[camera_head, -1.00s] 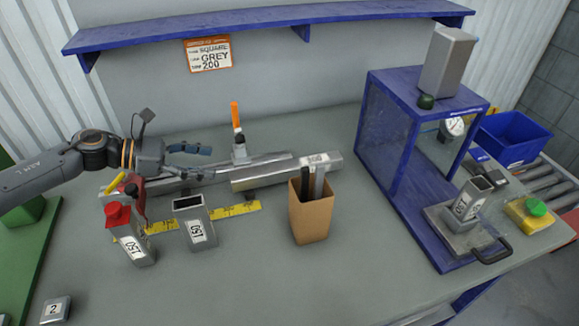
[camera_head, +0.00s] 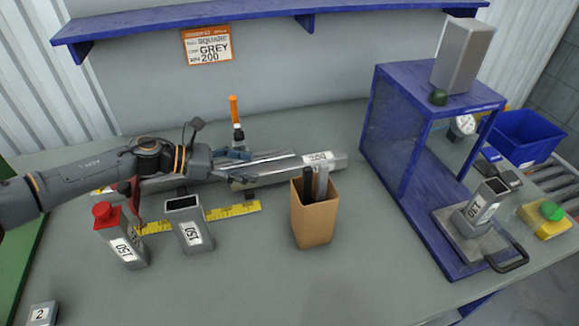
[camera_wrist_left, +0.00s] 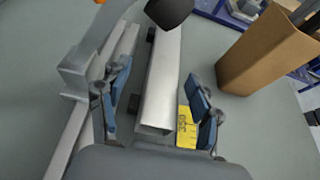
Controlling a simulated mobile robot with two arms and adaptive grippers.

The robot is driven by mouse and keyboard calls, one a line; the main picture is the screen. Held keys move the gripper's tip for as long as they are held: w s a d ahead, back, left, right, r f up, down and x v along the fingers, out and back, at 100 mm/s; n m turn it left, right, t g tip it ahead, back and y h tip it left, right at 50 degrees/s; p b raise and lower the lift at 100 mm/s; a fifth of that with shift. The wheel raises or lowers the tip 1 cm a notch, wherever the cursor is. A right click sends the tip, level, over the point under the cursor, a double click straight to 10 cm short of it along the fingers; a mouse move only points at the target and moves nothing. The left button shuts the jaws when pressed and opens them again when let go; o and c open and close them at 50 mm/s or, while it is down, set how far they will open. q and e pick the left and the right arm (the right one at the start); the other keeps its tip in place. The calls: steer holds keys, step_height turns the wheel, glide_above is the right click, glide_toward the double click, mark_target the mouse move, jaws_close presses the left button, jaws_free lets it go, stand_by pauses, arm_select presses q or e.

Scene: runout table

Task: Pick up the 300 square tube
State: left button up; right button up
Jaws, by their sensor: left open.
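The 300 square tube (camera_head: 285,171) is a grey metal tube lying at the middle back of the table, with a white label near its right end. In the left wrist view the tube (camera_wrist_left: 160,85) runs lengthwise between my open fingers, with gaps on both sides. My left gripper (camera_head: 234,158) is open and empty at the tube's left end. It also shows in the left wrist view (camera_wrist_left: 157,93). The gripper partly hides the tube's left end in the head view. My right gripper is not in view.
A cardboard box (camera_head: 312,220) holding strips stands in front of the tube. Two upright 150 tubes (camera_head: 191,232) stand near a yellow ruler (camera_head: 232,211). An orange-topped stop (camera_head: 236,113) is behind the gripper. A blue frame (camera_head: 392,150) stands right.

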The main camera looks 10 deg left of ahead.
mark_target(262, 168)
arm_select(q)
steer(key=shift+d, duration=0.5)
steer(key=p+x, duration=0.1)
steer(key=x, duration=0.2)
steer(key=shift+s+d+f+p, duration=0.1)
steer(key=shift+d+f+p, duration=0.05)
steer(key=shift+d+p, duration=0.15)
steer(key=shift+w+d+f, duration=0.2)
steer(key=shift+d, duration=0.05)
steer(key=shift+s+a, duration=0.1)
steer(key=shift+c, duration=0.4)
steer(key=shift+r, duration=0.1)
jaws_close()
